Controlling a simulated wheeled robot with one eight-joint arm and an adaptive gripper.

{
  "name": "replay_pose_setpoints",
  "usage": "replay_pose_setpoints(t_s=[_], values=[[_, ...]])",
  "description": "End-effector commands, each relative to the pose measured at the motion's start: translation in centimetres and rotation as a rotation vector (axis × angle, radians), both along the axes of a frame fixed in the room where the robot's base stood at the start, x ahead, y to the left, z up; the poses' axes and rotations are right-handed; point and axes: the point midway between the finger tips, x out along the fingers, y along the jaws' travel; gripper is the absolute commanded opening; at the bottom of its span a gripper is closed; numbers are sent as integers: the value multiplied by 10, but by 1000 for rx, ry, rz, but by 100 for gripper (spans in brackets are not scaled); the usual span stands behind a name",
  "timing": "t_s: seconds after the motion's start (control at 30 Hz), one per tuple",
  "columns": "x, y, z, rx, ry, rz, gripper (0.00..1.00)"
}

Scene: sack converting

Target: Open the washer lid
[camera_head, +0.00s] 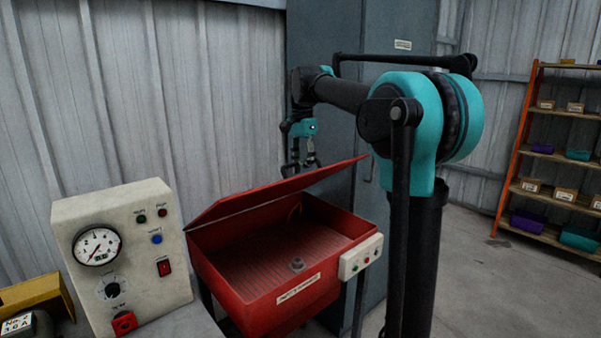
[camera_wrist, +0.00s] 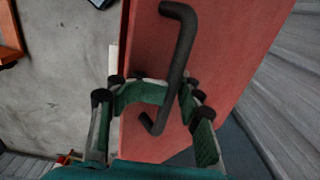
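The red washer (camera_head: 265,305) stands in the middle of the head view, with its ribbed basin and a drain fitting showing. Its red lid (camera_head: 280,188) is tilted partly open, and also fills much of the wrist view (camera_wrist: 225,50). A black bar handle (camera_wrist: 180,60) is on the lid in the wrist view. My gripper (camera_head: 302,166) is at the lid's raised edge, on its far side. In the wrist view my gripper (camera_wrist: 152,105) has its fingers spread, with the handle's lower end between them. I cannot tell whether a finger touches the handle.
A beige gauge panel (camera_head: 135,255) stands left of the washer. A small button box (camera_head: 361,257) is on its right front corner. A grey cabinet (camera_head: 322,50) stands behind. Shelves with bins (camera_head: 555,150) are at the right. The floor between is clear.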

Motion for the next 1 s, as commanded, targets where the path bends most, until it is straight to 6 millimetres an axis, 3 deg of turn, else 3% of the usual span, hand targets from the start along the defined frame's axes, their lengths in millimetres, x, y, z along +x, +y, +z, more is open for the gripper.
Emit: replay_pose_setpoints(t_s=[0.53, 1.0], values=[[-1, -6, -7, 1, -1, 1, 33], [11, 4, 17, 0, -1, 1, 33]])
